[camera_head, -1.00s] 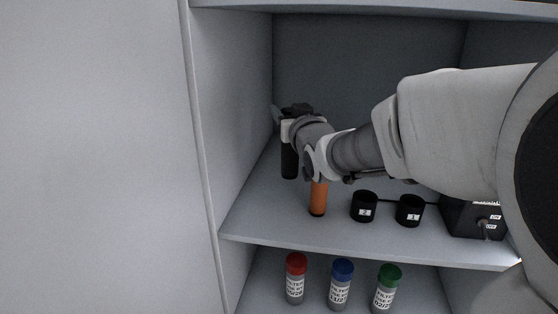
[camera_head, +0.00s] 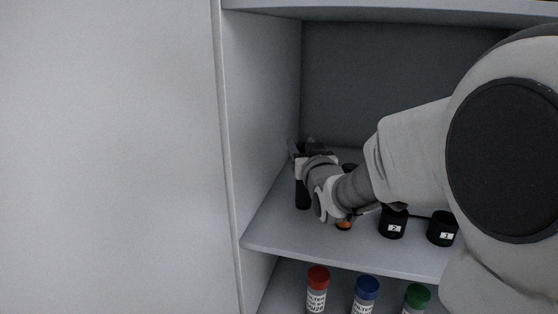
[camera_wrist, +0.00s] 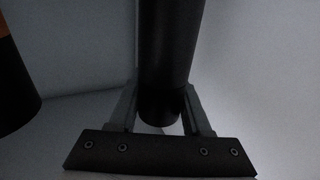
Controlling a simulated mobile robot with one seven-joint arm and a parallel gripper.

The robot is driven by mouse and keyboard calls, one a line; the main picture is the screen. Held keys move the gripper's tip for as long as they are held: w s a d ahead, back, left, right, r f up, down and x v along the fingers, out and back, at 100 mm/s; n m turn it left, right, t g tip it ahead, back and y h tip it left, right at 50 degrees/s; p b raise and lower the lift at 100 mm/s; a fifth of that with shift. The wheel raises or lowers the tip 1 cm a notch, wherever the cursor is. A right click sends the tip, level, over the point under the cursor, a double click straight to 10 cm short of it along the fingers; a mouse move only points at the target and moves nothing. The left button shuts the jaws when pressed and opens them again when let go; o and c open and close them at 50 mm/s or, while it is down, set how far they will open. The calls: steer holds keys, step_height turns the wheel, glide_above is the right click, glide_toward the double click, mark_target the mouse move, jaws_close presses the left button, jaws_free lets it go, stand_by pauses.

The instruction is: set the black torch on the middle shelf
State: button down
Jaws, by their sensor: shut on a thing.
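The black torch (camera_head: 302,195) is upright above or on the left part of the middle shelf (camera_head: 285,232), near the left wall. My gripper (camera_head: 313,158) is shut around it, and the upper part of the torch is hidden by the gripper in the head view. In the wrist view the dark cylinder of the torch (camera_wrist: 170,50) lies between the two fingers (camera_wrist: 160,105). Whether its lower end touches the shelf I cannot tell.
An orange and black cylinder (camera_head: 344,225) stands just right of the torch, mostly behind my wrist. Black cups labelled 2 (camera_head: 393,224) and 1 (camera_head: 442,230) stand further right. Red (camera_head: 318,280), blue (camera_head: 367,290) and green (camera_head: 417,297) capped bottles stand on the shelf below.

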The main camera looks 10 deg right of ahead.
steer(key=shift+f, duration=1.5)
steer(key=shift+f+b, duration=0.2)
steer(key=shift+b, duration=0.3)
steer(key=shift+c, duration=1.8)
jaws_free()
steer(key=shift+r, duration=0.1)
steer(key=s+f+g+b, duration=0.1)
steer(key=s+f+g, duration=0.2)
steer(key=s, duration=0.8)
steer(key=s+d+f+g+b, duration=0.1)
steer(key=s+f+g, duration=0.3)
steer(key=s, duration=0.7)
steer(key=s+f+g+h+b, duration=0.1)
steer(key=s+f+g, duration=0.2)
steer(key=s, duration=0.8)
steer(key=shift+d+f+m+g, duration=0.2)
steer(key=shift+m+g, duration=0.1)
steer(key=shift+g, duration=0.9)
